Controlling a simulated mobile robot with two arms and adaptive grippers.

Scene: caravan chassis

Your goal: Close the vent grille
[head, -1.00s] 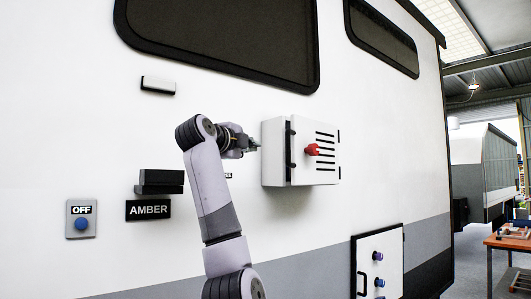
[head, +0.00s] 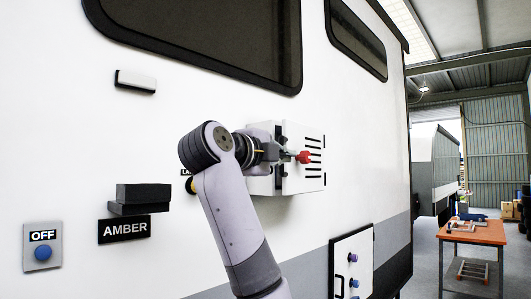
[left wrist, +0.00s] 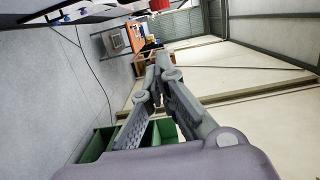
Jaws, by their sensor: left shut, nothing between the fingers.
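The vent grille (head: 315,178) is a white box on the caravan wall, with dark horizontal slots in its front face and a red knob (head: 304,157) on that face. My left gripper (head: 287,154) is shut and empty in front of the box, with its tips just left of the red knob; I cannot tell whether they touch it. In the left wrist view the shut fingers (left wrist: 162,62) point up the picture, and the red knob (left wrist: 160,5) is cut by the top edge. My arm hides part of the box's left side. My right gripper is not in view.
An "OFF" panel with a blue button (head: 42,253), an "AMBER" label (head: 125,229) and a black block (head: 143,195) are on the wall at left. A lower panel with blue knobs (head: 352,257) is below. An orange table (head: 475,232) stands away at right.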

